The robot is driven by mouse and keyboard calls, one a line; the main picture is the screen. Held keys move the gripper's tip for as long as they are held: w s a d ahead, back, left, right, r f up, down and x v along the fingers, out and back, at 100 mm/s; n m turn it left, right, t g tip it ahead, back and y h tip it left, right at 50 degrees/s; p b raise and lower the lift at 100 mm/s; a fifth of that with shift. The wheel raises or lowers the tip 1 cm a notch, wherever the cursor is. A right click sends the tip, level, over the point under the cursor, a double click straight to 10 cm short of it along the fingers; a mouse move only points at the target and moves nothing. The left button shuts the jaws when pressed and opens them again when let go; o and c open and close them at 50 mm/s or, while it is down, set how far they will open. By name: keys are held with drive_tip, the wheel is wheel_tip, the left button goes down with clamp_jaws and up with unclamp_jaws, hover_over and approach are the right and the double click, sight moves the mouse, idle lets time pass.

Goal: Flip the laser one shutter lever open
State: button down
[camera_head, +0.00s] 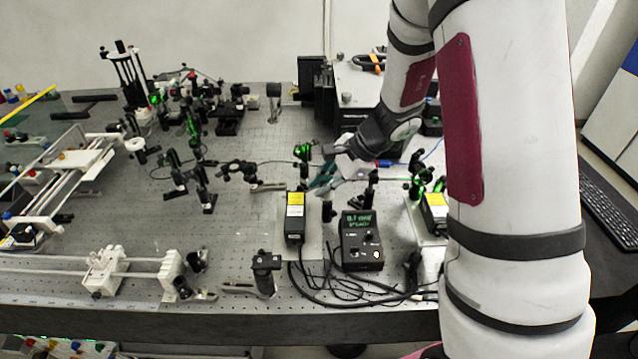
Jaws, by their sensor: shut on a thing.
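My gripper (325,181) reaches down over the middle of the bench, at the front end of a black laser box with a yellow and white label (295,212). Its fingers are small and partly dark in this view. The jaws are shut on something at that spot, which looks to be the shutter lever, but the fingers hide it. I cannot tell the lever's position. A second black laser box with a yellow label (436,208) stands to the right, partly behind my arm. Which box is laser one is not readable.
A black meter with a green display (361,240) stands right of the nearer laser, with black cables (345,290) in front. Optics posts (180,185) crowd the left and back. The perforated bench top (150,225) has bare room at left. A keyboard (610,195) lies far right.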

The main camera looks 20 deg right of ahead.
drive_tip(key=shift+d+f+y+b, duration=0.1)
drive_tip(key=shift+y+b, duration=0.2)
drive_tip(key=shift+b, duration=0.1)
drive_tip(key=c, duration=1.6)
unclamp_jaws()
drive_tip(key=v, duration=1.2)
drive_tip(key=shift+s, duration=0.1)
